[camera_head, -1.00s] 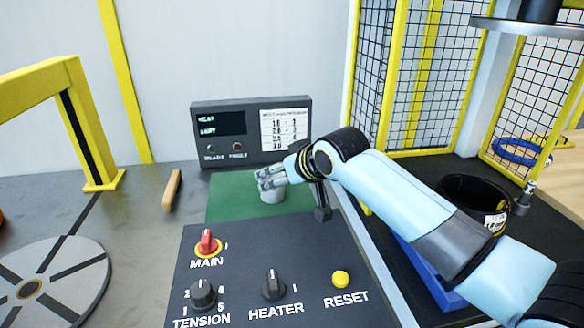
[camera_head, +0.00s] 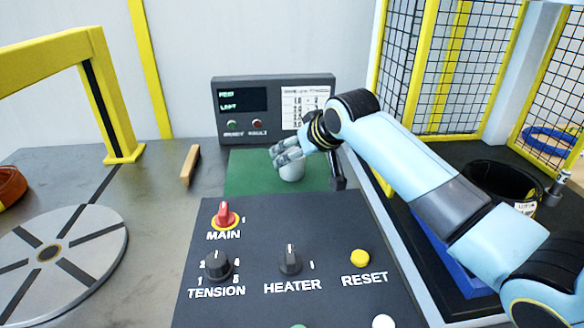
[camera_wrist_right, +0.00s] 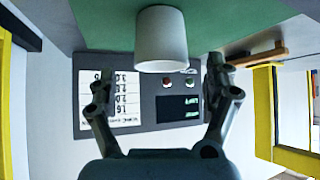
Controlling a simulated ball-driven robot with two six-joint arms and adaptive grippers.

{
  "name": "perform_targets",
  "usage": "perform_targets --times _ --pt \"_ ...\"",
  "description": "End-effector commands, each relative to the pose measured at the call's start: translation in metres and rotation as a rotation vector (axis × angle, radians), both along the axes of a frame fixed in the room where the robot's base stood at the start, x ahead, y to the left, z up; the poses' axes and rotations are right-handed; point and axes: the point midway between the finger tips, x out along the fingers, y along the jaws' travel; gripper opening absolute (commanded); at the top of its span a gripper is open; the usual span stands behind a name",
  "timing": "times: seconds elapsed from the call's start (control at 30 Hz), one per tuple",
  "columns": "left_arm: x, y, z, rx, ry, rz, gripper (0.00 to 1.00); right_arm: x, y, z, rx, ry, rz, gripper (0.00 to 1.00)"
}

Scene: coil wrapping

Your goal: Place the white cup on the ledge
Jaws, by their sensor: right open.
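The white cup (camera_head: 292,174) stands on the green mat (camera_head: 250,180) behind the control panel. My right gripper (camera_head: 286,154) is at the cup, its fingers partly covering the cup's upper part in the head view. In the right wrist view the cup (camera_wrist_right: 162,42) lies centred just ahead of and between the open fingertips (camera_wrist_right: 157,78), with a gap on each side. The gripper does not hold it. I cannot tell which surface is the ledge. My left gripper is not in view.
A control panel (camera_head: 330,220) with knobs is in front of the mat. A display box (camera_head: 240,122) stands behind it. A wooden bar (camera_head: 190,165) and a round grey disc (camera_head: 60,255) lie left. A black bin (camera_head: 500,185) and mesh fence (camera_head: 450,70) are right.

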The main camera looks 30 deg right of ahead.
Motion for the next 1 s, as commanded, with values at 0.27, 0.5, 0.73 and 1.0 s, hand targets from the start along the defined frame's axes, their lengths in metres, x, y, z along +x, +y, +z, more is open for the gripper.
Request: perform_targets --times 0.27,0.5,0.73,1.0 --pt "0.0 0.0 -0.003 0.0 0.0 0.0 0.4 0.026 0.0 -0.032 0.001 0.002 -0.001 0.85" --pt "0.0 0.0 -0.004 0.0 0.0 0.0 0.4 0.033 0.0 -0.038 -0.001 0.001 -0.001 0.85" --pt "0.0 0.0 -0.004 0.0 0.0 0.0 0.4 0.032 0.0 -0.038 -0.001 0.001 -0.001 0.68" --pt "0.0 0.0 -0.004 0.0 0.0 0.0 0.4 0.032 0.0 -0.038 -0.001 0.001 -0.001 0.32"
